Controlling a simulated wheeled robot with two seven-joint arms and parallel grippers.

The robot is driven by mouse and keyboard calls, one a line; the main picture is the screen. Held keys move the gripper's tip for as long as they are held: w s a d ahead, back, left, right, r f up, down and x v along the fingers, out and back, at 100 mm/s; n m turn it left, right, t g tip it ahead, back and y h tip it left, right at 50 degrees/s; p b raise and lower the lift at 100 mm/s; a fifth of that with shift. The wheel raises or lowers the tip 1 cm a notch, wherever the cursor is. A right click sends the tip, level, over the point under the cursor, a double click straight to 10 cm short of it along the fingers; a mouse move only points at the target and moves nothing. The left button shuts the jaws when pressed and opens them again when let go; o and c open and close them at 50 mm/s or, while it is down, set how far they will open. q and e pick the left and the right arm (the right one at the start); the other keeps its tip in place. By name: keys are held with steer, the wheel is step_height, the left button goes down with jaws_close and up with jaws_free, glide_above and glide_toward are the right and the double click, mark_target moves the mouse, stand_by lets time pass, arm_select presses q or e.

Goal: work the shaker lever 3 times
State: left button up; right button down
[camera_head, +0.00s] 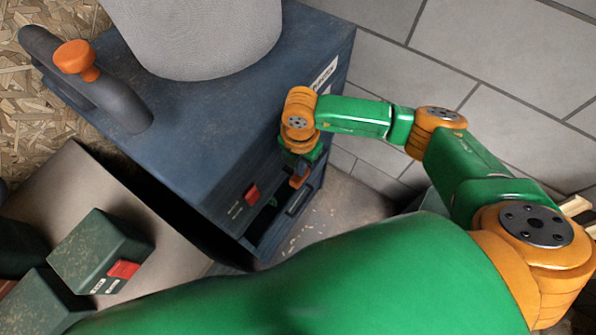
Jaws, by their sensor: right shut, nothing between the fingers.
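A dark blue box-shaped machine (215,115) stands on the floor, with a slot-like opening low on its front. My right gripper (301,169) is shut and empty, pointing down close to the machine's front right corner. A small orange piece (300,181) shows right by its fingertips; it may be the shaker lever's end, and I cannot tell whether they touch. The rest of any lever there is hidden by my gripper and wrist. An orange knob (75,59) sits on a curved grey pipe-like part at the machine's left. My left gripper is not in view.
A large pale grey drum (200,35) stands on top of the machine. A red tab (252,192) is on the machine's front. Dark green boxes (100,252) with red tabs stand at the lower left. A grey block wall (480,60) rises behind my right arm.

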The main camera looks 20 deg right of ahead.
steer(key=shift+f+b, duration=1.3)
steer(key=shift+f, duration=0.35)
step_height(320, 180, up, 5)
steer(key=p, duration=0.4)
steer(key=shift+f, duration=0.15)
steer(key=shift+f, duration=0.1)
steer(key=shift+f+b, duration=2.05)
steer(key=shift+f, duration=0.25)
step_height(320, 180, up, 5)
steer(key=p, duration=0.4)
steer(key=shift+f, duration=0.1)
steer(key=shift+f, duration=0.1)
